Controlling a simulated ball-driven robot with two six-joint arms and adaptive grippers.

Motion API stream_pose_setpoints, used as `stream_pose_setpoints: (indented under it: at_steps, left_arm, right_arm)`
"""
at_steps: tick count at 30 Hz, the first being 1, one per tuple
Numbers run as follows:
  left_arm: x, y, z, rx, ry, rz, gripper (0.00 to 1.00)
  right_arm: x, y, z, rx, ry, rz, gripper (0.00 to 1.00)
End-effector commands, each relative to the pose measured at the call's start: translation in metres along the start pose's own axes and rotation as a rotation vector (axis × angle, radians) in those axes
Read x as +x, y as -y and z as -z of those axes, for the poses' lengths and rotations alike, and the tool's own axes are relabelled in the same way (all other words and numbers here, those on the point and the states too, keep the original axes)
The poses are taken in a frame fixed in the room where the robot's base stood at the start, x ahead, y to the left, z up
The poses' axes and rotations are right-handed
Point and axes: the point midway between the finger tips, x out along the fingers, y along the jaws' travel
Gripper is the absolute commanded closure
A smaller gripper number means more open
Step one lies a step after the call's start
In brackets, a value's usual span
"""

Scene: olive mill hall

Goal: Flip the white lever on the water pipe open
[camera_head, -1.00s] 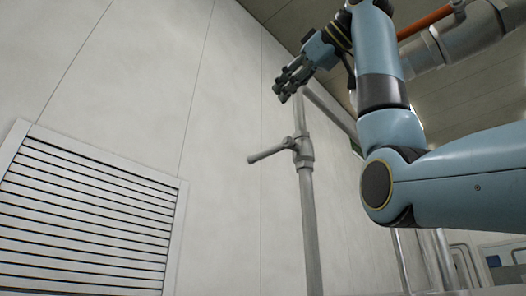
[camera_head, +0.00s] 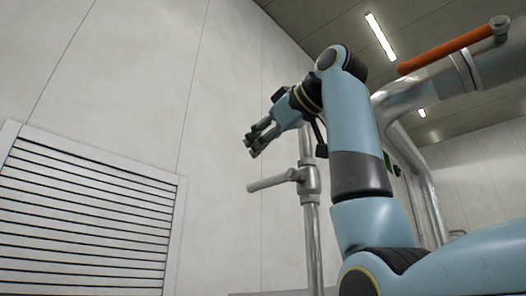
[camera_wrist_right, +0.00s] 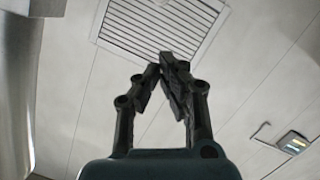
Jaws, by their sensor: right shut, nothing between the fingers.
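The white lever (camera_head: 272,182) sticks out to the left from a valve on the upright water pipe (camera_head: 313,245) in the head view. It lies nearly level, across the pipe. My right gripper (camera_head: 250,147) is shut and empty. In the head view it appears above the lever, a little left of the pipe, with a visible gap between its fingertips and the lever. In the right wrist view the gripper fingers (camera_wrist_right: 162,62) meet at the tips with nothing between them. The lever is not seen there. My left gripper is not in view.
A louvred vent (camera_head: 85,215) is on the pale wall at the left, and it shows in the right wrist view (camera_wrist_right: 160,25). A large metal pipe (camera_head: 425,95) with an orange bar (camera_head: 450,50) runs at the upper right.

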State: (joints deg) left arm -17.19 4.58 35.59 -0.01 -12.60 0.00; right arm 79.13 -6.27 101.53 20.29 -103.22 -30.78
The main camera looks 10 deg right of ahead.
Motion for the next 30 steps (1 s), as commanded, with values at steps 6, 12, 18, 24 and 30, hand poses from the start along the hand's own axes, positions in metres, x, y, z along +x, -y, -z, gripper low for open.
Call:
stream_pose_setpoints:
  at_steps: [6,12,18,24,30]
  left_arm:
    - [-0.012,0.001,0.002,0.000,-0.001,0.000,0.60]
    - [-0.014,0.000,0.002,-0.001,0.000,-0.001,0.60]
    - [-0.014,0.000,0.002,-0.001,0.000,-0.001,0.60]
    - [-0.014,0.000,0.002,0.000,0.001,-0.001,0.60]
    - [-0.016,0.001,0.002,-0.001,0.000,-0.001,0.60]
  right_arm:
    - [0.012,-0.001,-0.027,0.001,0.003,-0.002,1.00]
    - [0.015,0.000,-0.038,-0.001,0.001,-0.001,1.00]
    - [0.015,0.000,-0.039,-0.001,0.000,-0.001,1.00]
    - [0.016,-0.001,-0.039,-0.001,0.001,0.000,1.00]
    - [0.024,-0.003,-0.041,-0.001,0.001,0.000,1.00]
